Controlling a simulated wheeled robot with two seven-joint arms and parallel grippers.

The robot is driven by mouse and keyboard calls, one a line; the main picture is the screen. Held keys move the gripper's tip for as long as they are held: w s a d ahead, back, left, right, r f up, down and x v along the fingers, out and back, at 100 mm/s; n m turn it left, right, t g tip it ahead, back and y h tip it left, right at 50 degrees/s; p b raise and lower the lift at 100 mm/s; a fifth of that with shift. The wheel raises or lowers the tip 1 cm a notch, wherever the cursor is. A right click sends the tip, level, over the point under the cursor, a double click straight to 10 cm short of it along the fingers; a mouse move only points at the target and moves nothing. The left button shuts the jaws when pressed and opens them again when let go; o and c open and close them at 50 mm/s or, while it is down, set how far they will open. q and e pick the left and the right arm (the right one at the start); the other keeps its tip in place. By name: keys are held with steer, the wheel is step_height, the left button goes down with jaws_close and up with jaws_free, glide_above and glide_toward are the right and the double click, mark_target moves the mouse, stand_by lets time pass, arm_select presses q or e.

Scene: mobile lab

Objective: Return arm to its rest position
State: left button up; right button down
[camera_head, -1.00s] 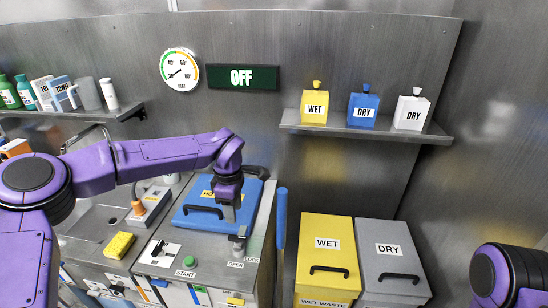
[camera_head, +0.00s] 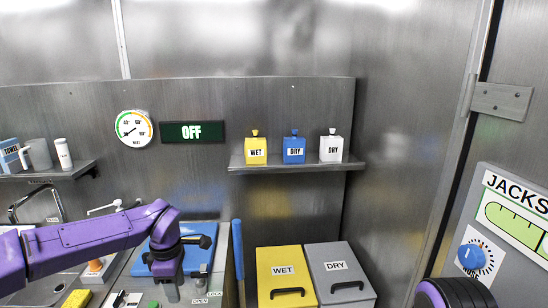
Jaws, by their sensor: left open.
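My left arm (camera_head: 90,240) is purple and reaches in from the left. My left gripper (camera_head: 172,290) points down in front of the blue lid (camera_head: 205,258) of a metal machine, near the OPEN label (camera_head: 200,300). It is open and holds nothing that I can see. Part of the lid and its handle are hidden behind the arm, and I cannot tell whether the gripper touches the machine. A purple and black part of my right arm (camera_head: 455,293) shows at the bottom right, and its gripper is out of view.
A yellow WET bin (camera_head: 285,258) and grey DRY bin (camera_head: 338,260) stand right of the machine. A shelf (camera_head: 300,166) holds yellow, blue and white bottles. A blue upright bar (camera_head: 238,250) stands beside the machine. A JACKS panel (camera_head: 500,250) is at the right.

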arm_select(q)
steer(key=s+f+m+t+y+b, duration=0.1)
steer(key=s+f+m+t+y, duration=0.15)
steer(key=s+f, duration=0.6)
steer(key=s+f+m+t+y+b, duration=0.1)
steer(key=s+f+m+t+y, duration=0.2)
steer(key=f, duration=1.1)
steer(key=s+a+f+m, duration=0.2)
steer(key=s+f, duration=0.1)
steer(key=s, duration=0.4)
steer(key=s+a+f+m+g+h+b, duration=0.1)
steer(key=s+a+f+m, duration=0.1)
steer(key=s, duration=0.6)
steer(key=s+a+f+m+g+h+b, duration=0.1)
steer(key=s+a+f+m, duration=0.1)
steer(key=s, duration=0.5)
steer(key=shift+s+f+m, duration=0.35)
steer(key=shift+f+m, duration=0.3)
steer(key=shift+f, duration=0.3)
arm_select(e)
steer(key=f, duration=0.4)
steer(key=shift+w, duration=0.25)
